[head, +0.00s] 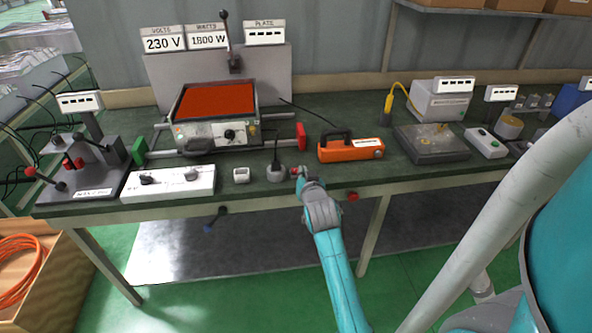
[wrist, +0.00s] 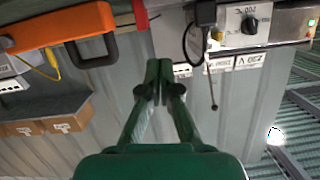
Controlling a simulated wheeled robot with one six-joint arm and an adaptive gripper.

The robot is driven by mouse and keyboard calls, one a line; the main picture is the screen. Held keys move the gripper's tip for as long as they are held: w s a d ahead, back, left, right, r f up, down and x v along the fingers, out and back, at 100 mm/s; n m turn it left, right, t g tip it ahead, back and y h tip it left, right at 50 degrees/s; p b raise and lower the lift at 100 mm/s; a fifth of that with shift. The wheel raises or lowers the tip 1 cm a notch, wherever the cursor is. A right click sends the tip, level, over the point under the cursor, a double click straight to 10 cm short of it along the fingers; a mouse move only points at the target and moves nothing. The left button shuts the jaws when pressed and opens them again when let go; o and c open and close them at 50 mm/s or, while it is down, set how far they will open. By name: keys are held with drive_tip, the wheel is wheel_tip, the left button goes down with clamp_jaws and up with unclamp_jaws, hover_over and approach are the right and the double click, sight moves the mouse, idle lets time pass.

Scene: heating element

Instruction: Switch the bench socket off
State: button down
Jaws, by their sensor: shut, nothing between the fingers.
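A grey socket (head: 275,173) with a black plug (head: 276,153) upright in it stands near the front edge of the bench; I take it for the bench socket. The black plug also seems to show at the top of the wrist view (wrist: 205,14). Its switch cannot be made out clearly. A small red part (head: 295,171) shows just right of the socket, beside the end of my arm. My gripper (wrist: 158,68) has its dark green fingers together and empty. In the head view it is largely hidden by my wrist, at the bench's front edge, right of the socket.
A small white box (head: 241,175) and a white panel with knobs (head: 168,183) lie left of the socket. The heater with a red-orange plate (head: 215,102) stands behind. An orange tool (head: 351,150) lies to the right. Bare green bench (head: 300,118) shows behind the tool.

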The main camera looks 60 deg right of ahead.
hover_over(296, 171)
drive_tip(key=s+a, duration=0.2)
drive_tip(key=shift+w+d+f, duration=0.1)
drive_tip(key=shift+d+f, duration=0.05)
drive_tip(key=shift+f, duration=0.35)
drive_tip(key=shift+w+d+f, duration=0.1)
drive_tip(key=shift+f, duration=0.4)
drive_tip(key=f, duration=0.3)
drive_tip(key=shift+w+d, duration=0.15)
drive_tip(key=shift+w, duration=0.15)
drive_tip(key=shift+f, duration=0.65)
drive_tip(key=shift+w, duration=0.1)
drive_tip(key=shift+f, duration=0.4)
